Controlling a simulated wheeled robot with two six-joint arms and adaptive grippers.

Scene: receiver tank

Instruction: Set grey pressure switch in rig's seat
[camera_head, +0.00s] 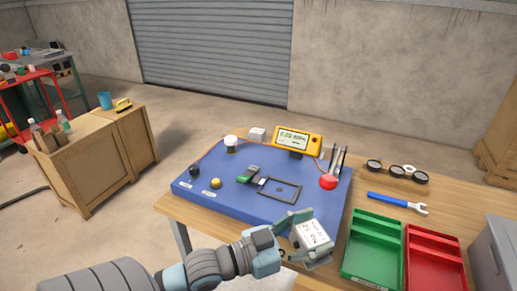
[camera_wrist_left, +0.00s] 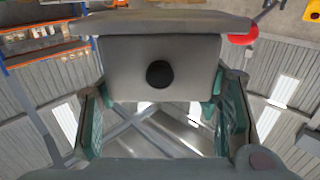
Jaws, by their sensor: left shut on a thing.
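My left gripper (camera_head: 300,243) is shut on the grey pressure switch (camera_head: 314,234), a boxy grey part with a white printed label. It holds the switch at the front edge of the blue rig board (camera_head: 240,206). In the left wrist view the switch (camera_wrist_left: 190,75) shows a grey face with a round black spot, between the green fingers (camera_wrist_left: 160,125). A dark rectangular frame (camera_head: 280,189), which looks like the seat, lies empty on the rig, behind and left of the switch. My right gripper is not in view.
The rig carries a yellow meter (camera_head: 298,140), a red button (camera_head: 328,182), a yellow button (camera_head: 215,183) and a small green-and-grey part (camera_head: 248,174). Right of it are a blue wrench (camera_head: 397,202), a green tray (camera_head: 372,245), a red tray (camera_head: 435,258) and several black rings.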

